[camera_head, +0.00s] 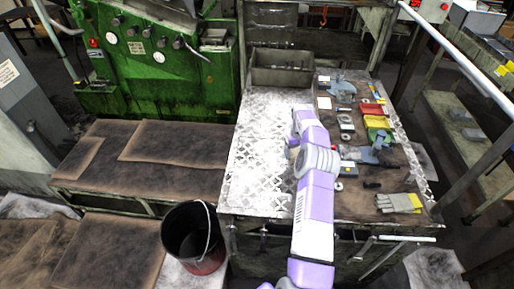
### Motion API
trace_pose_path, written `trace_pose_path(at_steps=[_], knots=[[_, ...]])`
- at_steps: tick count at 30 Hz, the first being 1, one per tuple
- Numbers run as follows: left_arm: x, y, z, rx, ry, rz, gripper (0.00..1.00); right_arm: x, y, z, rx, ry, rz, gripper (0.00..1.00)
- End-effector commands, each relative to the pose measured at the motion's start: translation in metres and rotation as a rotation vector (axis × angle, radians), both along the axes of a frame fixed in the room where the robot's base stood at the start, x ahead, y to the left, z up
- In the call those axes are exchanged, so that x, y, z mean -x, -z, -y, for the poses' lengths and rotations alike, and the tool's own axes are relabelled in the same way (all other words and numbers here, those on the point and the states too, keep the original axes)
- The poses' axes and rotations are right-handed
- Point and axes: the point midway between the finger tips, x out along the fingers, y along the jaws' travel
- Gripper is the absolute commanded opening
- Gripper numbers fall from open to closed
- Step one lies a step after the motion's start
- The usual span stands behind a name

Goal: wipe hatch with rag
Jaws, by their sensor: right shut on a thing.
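My right arm, purple and white, reaches up from the bottom edge over the workbench. My right gripper (292,142) is at its far end, low over the patterned metal plate, and is mostly hidden by my own arm. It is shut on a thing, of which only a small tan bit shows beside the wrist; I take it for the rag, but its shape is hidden. No part is clearly recognisable as the hatch; the worn diamond-patterned metal plate (260,150) lies under and left of the gripper. My left gripper is not in view.
A green machine (150,60) stands at the back left. A grey metal bin (283,68) sits at the bench's back. Tools, a yellow tray (377,122) and gloves (398,203) crowd the right side. A black bucket (193,240) stands at front left. The plate's left part is clear.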

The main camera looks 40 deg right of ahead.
Motion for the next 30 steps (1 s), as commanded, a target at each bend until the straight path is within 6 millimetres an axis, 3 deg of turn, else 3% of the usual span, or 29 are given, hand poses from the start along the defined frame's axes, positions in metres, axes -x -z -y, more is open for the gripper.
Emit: trace_pose_path(at_steps=[15,30], knots=[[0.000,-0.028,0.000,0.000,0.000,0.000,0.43,0.005,-0.047,0.004,0.000,0.008,0.001,0.47],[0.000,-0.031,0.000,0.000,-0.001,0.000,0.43,0.006,-0.052,0.004,0.000,0.010,0.001,0.47]])
